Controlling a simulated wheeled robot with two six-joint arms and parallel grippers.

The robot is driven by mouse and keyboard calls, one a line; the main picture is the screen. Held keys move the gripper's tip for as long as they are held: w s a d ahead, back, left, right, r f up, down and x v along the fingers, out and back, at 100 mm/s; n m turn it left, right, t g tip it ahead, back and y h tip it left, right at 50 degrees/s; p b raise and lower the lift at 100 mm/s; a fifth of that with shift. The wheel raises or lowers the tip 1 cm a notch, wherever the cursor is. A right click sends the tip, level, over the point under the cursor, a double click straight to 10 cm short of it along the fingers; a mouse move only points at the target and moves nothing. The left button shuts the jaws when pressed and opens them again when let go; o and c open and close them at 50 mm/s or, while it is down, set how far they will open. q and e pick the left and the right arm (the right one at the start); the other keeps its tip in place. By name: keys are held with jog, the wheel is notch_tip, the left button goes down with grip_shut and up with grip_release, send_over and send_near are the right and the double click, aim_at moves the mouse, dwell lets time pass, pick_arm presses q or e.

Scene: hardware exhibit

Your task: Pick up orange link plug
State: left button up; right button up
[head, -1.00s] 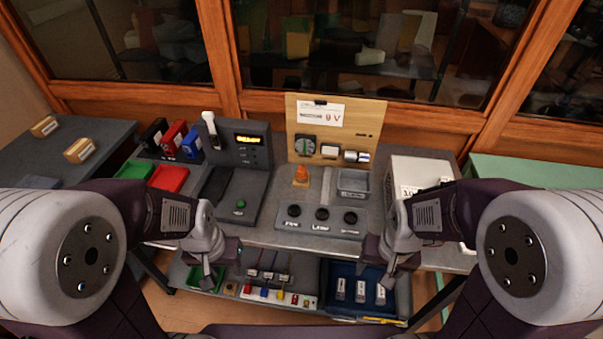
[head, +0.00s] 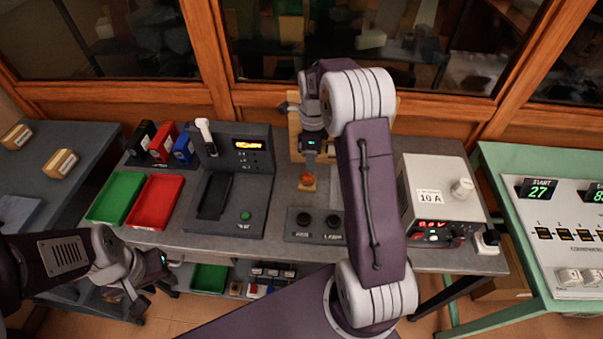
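The orange link plug (head: 307,181) stands upright on a small tan base on the grey bench, in front of the wooden panel. My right gripper (head: 310,158) points down right above it, at its top. The gripper hides the upper part of the plug, and I cannot see whether the fingers touch it or are closed. My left gripper (head: 148,300) is low at the left, in front of the bench edge and away from the plug. Its fingers look apart, with nothing between them.
A grey test unit (head: 240,190) stands left of the plug, with red (head: 155,202) and green (head: 117,198) trays beyond. A black-knob panel (head: 316,224) lies in front. A power supply (head: 437,190) stands right. My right arm hides much of the wooden panel.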

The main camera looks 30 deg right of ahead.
aim_at(308, 177)
jog(key=f, duration=0.2)
jog(key=w+f, duration=0.1)
jog(key=f, duration=0.1)
jog(key=shift+a, duration=0.25)
jog(key=shift+s+f, duration=0.1)
jog(key=shift+f, duration=0.25)
notch_tip(308, 177, down, 4)
jog(key=shift+f, duration=0.2)
jog(key=shift+r, duration=0.1)
jog(key=c, duration=0.6)
grip_shut()
jog(key=shift+r, duration=0.1)
